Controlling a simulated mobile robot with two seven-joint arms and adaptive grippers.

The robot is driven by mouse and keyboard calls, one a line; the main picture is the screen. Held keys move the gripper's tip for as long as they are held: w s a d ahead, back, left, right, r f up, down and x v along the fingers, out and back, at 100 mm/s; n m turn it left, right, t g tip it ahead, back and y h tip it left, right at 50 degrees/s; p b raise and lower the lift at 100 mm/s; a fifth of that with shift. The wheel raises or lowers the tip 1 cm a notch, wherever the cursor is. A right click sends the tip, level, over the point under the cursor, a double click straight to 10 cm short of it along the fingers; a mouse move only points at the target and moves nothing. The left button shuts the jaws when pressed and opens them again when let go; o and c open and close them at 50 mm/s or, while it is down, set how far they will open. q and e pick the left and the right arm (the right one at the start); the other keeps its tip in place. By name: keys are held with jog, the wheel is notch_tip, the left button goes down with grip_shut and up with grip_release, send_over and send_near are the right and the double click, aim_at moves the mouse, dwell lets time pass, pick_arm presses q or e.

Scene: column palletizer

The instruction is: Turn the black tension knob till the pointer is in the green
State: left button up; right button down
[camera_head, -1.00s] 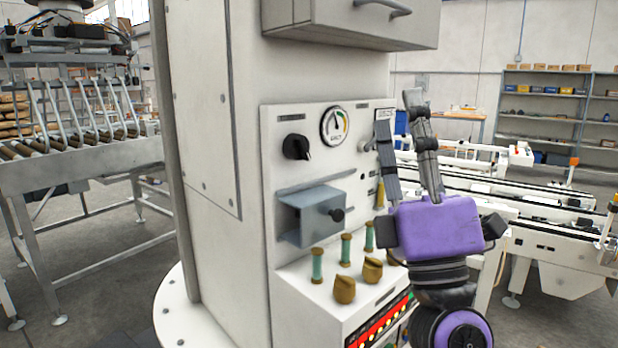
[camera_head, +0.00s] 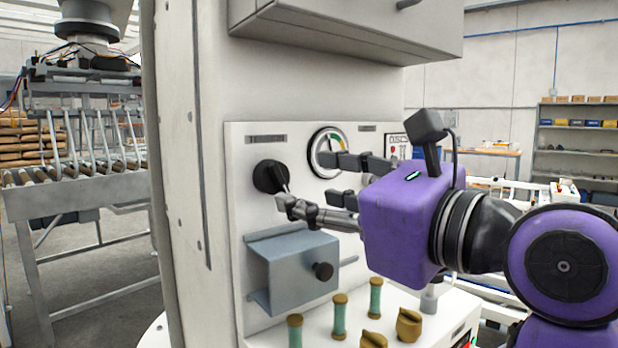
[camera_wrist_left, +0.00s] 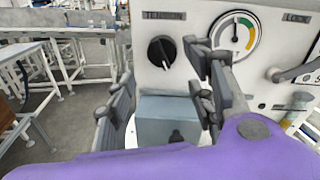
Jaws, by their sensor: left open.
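The black tension knob (camera_head: 270,176) is on the white panel under a label. In the left wrist view the knob (camera_wrist_left: 161,51) has a light mark slanting down to the right. The round gauge (camera_head: 322,140) is right of it, partly behind a finger. In the wrist view the gauge (camera_wrist_left: 235,38) shows white, green and orange bands. Its dark pointer stands roughly upright near the green's left edge; exactly where is too small to tell. My purple left gripper (camera_head: 308,182) is open at the panel, its lower finger close to the knob. Contact is unclear. My right gripper is not in view.
A grey-blue box (camera_head: 290,268) with a small black knob juts out below the tension knob. Green spools (camera_head: 340,318) and brown knobs (camera_head: 409,325) stand on the ledge beneath. A cabinet (camera_head: 345,32) overhangs above. A lock lever (camera_wrist_left: 290,72) is right of the gauge.

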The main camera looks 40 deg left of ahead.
aim_at(279, 184)
pick_arm(q)
jog(key=x, duration=0.3)
jog(key=shift+s+a+r, duration=0.15)
jog(key=shift+a, duration=0.15)
jog(key=p+x, duration=0.1)
jog(key=x, duration=0.2)
jog(key=shift+w+a, duration=0.2)
jog(key=shift+a, duration=0.4)
jog(key=shift+w, duration=0.1)
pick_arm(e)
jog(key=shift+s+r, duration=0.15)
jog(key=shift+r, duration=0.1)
pick_arm(q)
jog(key=shift+c, duration=0.4)
jog(key=c, duration=1)
jog(key=shift+f, duration=0.25)
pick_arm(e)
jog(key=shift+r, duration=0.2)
